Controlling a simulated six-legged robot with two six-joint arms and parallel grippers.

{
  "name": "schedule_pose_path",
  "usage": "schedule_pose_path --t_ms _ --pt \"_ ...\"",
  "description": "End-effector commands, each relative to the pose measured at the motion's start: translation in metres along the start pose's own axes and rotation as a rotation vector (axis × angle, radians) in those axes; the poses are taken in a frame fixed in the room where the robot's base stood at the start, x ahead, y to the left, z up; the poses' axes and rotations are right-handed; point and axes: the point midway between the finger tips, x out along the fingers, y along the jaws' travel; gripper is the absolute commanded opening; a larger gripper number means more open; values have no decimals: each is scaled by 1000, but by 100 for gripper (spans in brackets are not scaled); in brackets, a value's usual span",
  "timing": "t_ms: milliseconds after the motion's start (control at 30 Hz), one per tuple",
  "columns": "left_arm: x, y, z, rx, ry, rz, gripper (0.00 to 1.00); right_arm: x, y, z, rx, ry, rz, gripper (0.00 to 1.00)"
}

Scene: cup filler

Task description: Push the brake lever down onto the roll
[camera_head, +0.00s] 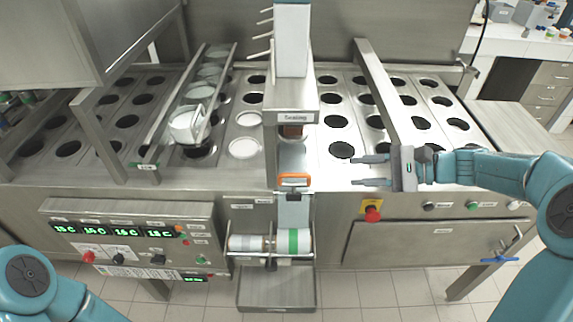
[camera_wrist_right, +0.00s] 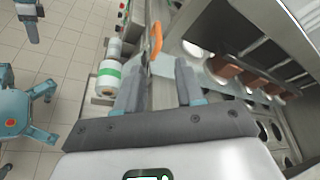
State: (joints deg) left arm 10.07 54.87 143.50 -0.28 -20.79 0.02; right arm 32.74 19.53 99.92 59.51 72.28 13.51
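The brake lever (camera_head: 294,180) has an orange handle and stands raised at the front of the sealing station, above the rolls. Its orange handle also shows in the right wrist view (camera_wrist_right: 156,40), beyond the fingers. The roll (camera_head: 293,242), white with a green band, sits low at the machine's front; it also shows in the right wrist view (camera_wrist_right: 108,78). My right gripper (camera_head: 354,171) is open and empty, to the right of the lever and apart from it. Its two fingers (camera_wrist_right: 158,84) point towards the lever side. My left gripper is outside the head view; only part of that arm shows.
A second, whitish roll (camera_head: 248,243) lies left of the green-banded one. The sealing column (camera_head: 291,110) rises above the lever. A metal rail (camera_head: 383,95) stands behind my right gripper. A red knob (camera_head: 372,214) sits below it. Cup holes fill the steel top.

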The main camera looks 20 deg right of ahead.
Motion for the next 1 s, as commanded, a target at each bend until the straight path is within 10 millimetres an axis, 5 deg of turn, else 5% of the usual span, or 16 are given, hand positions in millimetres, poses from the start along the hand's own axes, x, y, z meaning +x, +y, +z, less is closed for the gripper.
schedule_pose_path --t_ms 167,700,1000 --pt "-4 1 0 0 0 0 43 13 2 6 2 -6 -8 38" --pt "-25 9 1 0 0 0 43 132 3 6 3 -3 -5 38" --pt "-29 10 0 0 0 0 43 157 1 2 1 0 -7 38"
